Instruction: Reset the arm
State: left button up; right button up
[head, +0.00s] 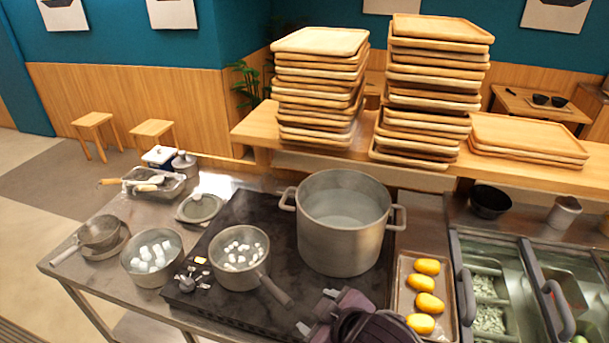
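My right gripper (317,310) shows at the bottom edge, right of centre, over the front of the dark stove top (250,318). Its two fingertips point left and stand apart, with nothing seen between them. Part of its arm is cut off by the bottom edge. My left gripper is not in view. A large grey pot (345,245) stands on the stove behind the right gripper. A smaller saucepan (238,275) with white cubes in it stands to the left, its handle (274,290) pointing toward the gripper.
A tray (445,325) with several yellow items lies right of the gripper. Food bins (490,300) are beyond it. A bowl of white cubes (152,257) and a strainer (98,232) stand at left. Tall stacks of wooden trays (430,85) stand on the back shelf.

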jog(key=s+d+f+m+g+h, duration=0.25)
jog(key=s+d+m, duration=0.2)
jog(key=d, duration=0.35)
jog(key=s+d+f+m+g+h, duration=0.2)
jog(key=s+d+f+m, duration=0.2)
jog(key=s+d, duration=0.3)
notch_tip(320, 180, down, 34)
jog(key=d+g+b, duration=0.2)
jog(key=b, duration=0.4)
jog(key=s+d+f+b, duration=0.3)
jog(key=s+f+b, duration=0.1)
jog(key=s+f, duration=1.6)
notch_tip(320, 180, down, 5)
jog(key=shift+s+r+g, duration=0.1)
jog(key=shift+s+g, duration=0.3)
jog(key=shift+g, duration=0.05)
